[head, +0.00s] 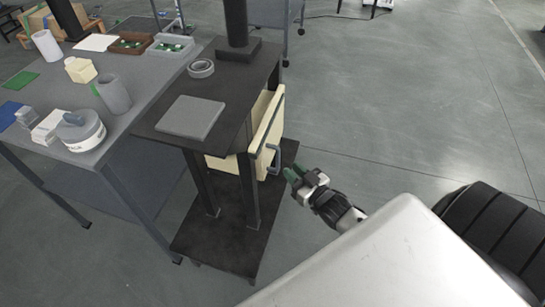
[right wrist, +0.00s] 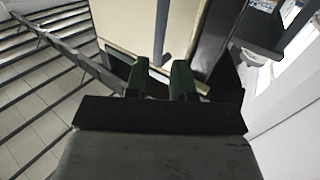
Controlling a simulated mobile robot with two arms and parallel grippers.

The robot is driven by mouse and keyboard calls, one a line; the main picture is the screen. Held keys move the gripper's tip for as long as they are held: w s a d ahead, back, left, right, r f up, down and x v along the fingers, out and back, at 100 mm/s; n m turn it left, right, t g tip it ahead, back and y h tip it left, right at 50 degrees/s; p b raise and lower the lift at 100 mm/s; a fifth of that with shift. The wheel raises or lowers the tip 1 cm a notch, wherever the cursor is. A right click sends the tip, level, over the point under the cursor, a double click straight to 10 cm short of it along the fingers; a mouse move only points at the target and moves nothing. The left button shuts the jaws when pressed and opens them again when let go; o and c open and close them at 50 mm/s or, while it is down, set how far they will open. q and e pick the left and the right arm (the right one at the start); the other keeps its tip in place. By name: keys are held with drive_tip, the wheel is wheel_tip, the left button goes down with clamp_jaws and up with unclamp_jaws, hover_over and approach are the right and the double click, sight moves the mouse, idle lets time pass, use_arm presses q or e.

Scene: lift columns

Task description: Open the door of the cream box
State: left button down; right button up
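The cream box (head: 217,164) sits under the top of a black stand, partly hidden by the top and legs. Its cream door (head: 269,117) faces right and carries a grey bar handle (head: 275,157). I cannot tell whether the door is ajar. My right gripper (head: 291,174), with green fingertips, is just right of the handle and appears slightly apart from it. In the right wrist view, the fingers (right wrist: 160,80) are open with an empty gap, and the handle bar (right wrist: 162,35) lines up with that gap, beyond the tips. My left gripper is not in view.
The black stand (head: 228,88) has a grey plate (head: 191,117) and a grey ring (head: 201,68) on top, and a low base shelf (head: 213,246). A grey table (head: 140,85) with several items stands left. The floor right of the stand is open.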

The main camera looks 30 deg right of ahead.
sight(277, 168)
drive_tip(key=w, duration=0.7)
drive_tip(key=shift+w+a+b, duration=0.1)
drive_tip(key=shift+a+b, duration=0.2)
drive_tip(key=shift+a, duration=0.1)
clamp_jaws()
